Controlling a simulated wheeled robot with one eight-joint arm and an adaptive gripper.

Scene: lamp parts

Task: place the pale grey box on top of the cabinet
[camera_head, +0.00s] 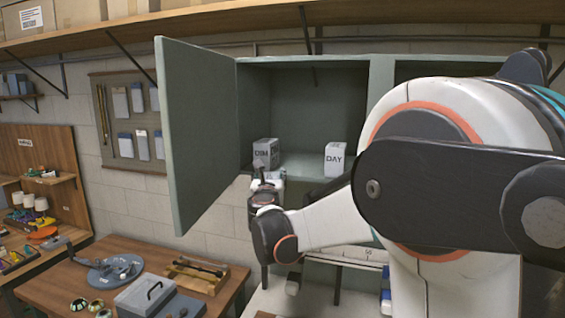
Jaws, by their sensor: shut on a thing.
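A pale grey box marked DIM (267,148) is at the left of the opening of the green-grey cabinet (205,130), at about shelf height. My gripper (259,168) is shut at the near lower side of this box and appears to hold it. The fingertips are small and partly hidden, and I cannot tell whether the box touches the shelf. The cabinet door stands open to the left. The top edge of the cabinet shows just under a long wooden shelf.
A whiter box marked DAY (334,160) stands inside the cabinet to the right. The wooden shelf (180,28) runs above on brackets. A worktable (75,289) below holds a lamp base (112,269) and a grey lidded case (146,295). My arm hides the cabinet's right side.

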